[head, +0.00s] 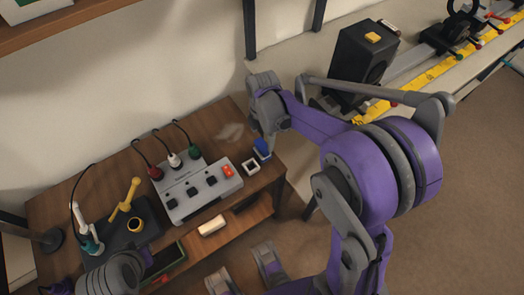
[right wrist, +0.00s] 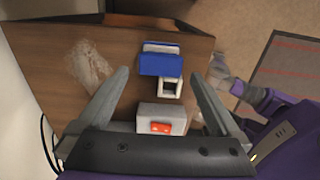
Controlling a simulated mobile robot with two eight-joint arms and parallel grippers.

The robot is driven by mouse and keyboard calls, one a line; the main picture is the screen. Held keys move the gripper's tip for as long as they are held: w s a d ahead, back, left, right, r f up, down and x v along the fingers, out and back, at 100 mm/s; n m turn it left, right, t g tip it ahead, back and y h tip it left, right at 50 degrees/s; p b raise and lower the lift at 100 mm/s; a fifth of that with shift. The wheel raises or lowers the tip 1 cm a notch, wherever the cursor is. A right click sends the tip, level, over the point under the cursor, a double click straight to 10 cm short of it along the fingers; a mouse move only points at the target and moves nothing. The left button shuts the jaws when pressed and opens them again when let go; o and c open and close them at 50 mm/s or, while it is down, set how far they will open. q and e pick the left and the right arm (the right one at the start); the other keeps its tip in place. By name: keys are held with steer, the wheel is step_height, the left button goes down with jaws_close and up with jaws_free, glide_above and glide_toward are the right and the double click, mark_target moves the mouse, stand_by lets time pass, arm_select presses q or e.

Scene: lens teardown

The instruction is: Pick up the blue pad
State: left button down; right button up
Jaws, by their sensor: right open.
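The blue pad (head: 262,148) sits near the right end of the wooden bench. It also shows in the right wrist view (right wrist: 160,65), with a pale layer along its far edge. A small white square frame (head: 251,166) lies beside it, nearer the grey box. My right gripper (head: 267,140) is over that end of the bench. In the right wrist view its spread fingers (right wrist: 160,78) are empty, with the blue pad showing between and beyond the tips. The exact height above the pad is unclear.
A grey control box (head: 200,190) with a red switch and cables stands left of the pad. A dark mat (head: 120,238) with a yellow stand (head: 126,198) is further left. A translucent smear (head: 230,132) lies behind. A black speaker-like box (head: 362,62) stands on the side counter.

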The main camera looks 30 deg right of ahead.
mark_target(262, 145)
step_height(262, 145, down, 7)
steer(key=shift+f+b, duration=0.1)
steer(key=shift+b, duration=0.5)
steer(key=c, duration=1.2)
